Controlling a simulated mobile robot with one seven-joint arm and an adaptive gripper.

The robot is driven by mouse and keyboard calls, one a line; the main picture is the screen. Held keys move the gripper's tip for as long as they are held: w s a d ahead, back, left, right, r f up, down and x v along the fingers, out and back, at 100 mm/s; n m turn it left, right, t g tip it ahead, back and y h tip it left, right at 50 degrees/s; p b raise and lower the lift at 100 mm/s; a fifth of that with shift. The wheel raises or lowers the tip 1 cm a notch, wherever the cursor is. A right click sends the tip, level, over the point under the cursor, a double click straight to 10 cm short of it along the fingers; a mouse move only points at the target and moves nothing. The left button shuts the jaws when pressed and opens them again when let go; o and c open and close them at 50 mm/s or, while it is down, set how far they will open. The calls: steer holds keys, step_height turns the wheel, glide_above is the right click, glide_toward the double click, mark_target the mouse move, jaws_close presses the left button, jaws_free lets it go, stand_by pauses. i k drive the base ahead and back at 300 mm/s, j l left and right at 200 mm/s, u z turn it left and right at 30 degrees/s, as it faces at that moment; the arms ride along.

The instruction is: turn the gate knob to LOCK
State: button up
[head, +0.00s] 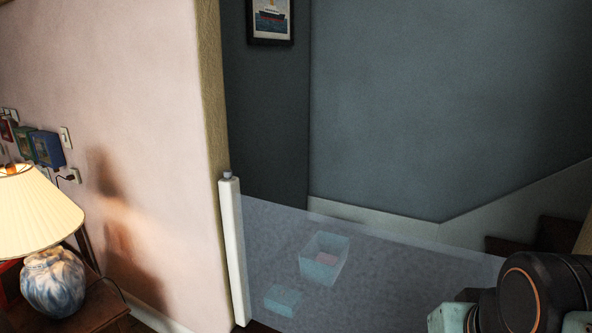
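A gate with a translucent mesh panel (400,262) stretches across the opening from a white upright post (233,255) on the left. A small grey knob (227,176) sits on top of that post, beside the wall corner. Any marking on the knob is too small to read, so its setting cannot be told. Part of my arm shows at the lower right, in front of the panel and well apart from the knob. My gripper's fingers are not in view.
Behind the mesh stand an open bin (325,259) and a smaller box (283,300). Stairs (565,236) rise at the right. A lit lamp (53,283) stands on a wooden table (98,312) at the lower left. Wall space between lamp and post is clear.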

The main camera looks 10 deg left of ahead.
mark_target(228, 174)
steer(key=i+j+z, duration=0.15)
steer(key=j, duration=0.6)
steer(key=i+j+z, duration=0.15)
steer(key=j, duration=0.65)
steer(key=j+z, duration=0.1)
steer(key=j, duration=0.7)
steer(key=k+l+z, duration=0.1)
steer(key=i+j, duration=0.1)
steer(key=j, duration=0.2)
steer(key=i+j, duration=0.1)
steer(key=j, duration=0.2)
